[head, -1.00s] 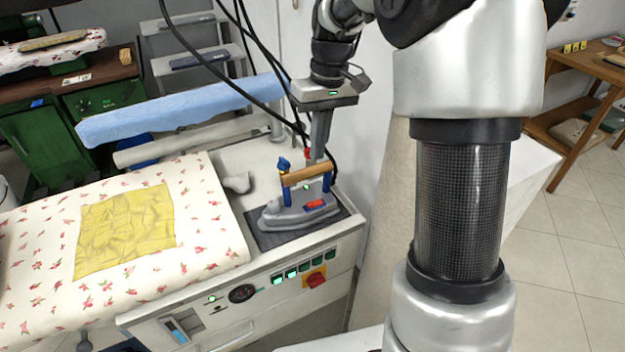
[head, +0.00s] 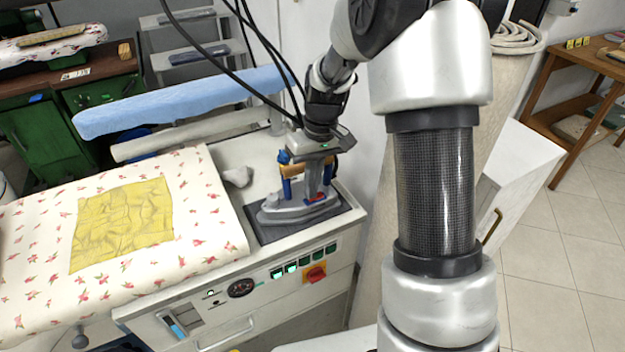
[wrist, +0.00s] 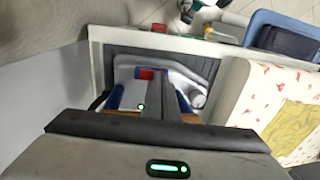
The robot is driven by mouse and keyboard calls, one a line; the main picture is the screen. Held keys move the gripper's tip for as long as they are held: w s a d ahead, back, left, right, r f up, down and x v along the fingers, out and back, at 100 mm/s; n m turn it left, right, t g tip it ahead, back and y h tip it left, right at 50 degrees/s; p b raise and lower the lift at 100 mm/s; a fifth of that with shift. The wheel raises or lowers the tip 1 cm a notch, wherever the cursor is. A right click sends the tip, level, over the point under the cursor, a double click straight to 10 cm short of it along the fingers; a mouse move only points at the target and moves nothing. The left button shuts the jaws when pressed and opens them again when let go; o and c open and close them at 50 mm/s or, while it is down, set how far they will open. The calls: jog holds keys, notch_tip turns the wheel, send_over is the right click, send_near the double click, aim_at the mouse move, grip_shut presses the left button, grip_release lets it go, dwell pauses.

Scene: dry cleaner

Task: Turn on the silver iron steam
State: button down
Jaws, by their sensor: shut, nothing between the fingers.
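The silver iron (head: 290,211) rests on a dark pad (head: 262,236) at the right end of the ironing station. It has blue posts, a wooden handle (head: 293,170) and a red part (head: 316,198) on its right side. My gripper (head: 313,190) points down at the iron, its shut fingers in front of or beside the handle. In the wrist view the iron (wrist: 185,75) lies below my shut fingers (wrist: 160,82), whose tips are close to its red and blue part (wrist: 147,73). Whether they touch cannot be told. My gripper body hides part of the handle.
The padded board (head: 205,235) with a yellow cloth (head: 122,222) lies left of the iron. A red switch (head: 315,274) and green buttons (head: 291,266) sit on the station's front. Black cables (head: 262,100) hang behind the iron. A blue board (head: 180,103) stands behind.

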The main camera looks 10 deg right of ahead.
aim_at(323, 195)
jog(key=shift+f, duration=0.1)
jog(key=shift+a+f, duration=0.1)
jog(key=shift+f, duration=0.1)
jog(key=shift+s, duration=0.1)
jog(key=shift+w+d+r, duration=0.1)
jog(key=shift+w+d, duration=0.05)
jog(key=shift+d, duration=0.3)
jog(key=shift+w+d+r, duration=0.1)
jog(key=shift+d, duration=0.3)
jog(key=shift+r, duration=0.15)
jog(key=shift+r+p, duration=0.35)
jog(key=shift+p, duration=0.2)
notch_tip(323, 195, up, 13)
jog(key=d+p, duration=0.1)
jog(key=p, duration=0.2)
jog(key=shift+w+d, duration=0.2)
jog(key=shift+d, duration=0.1)
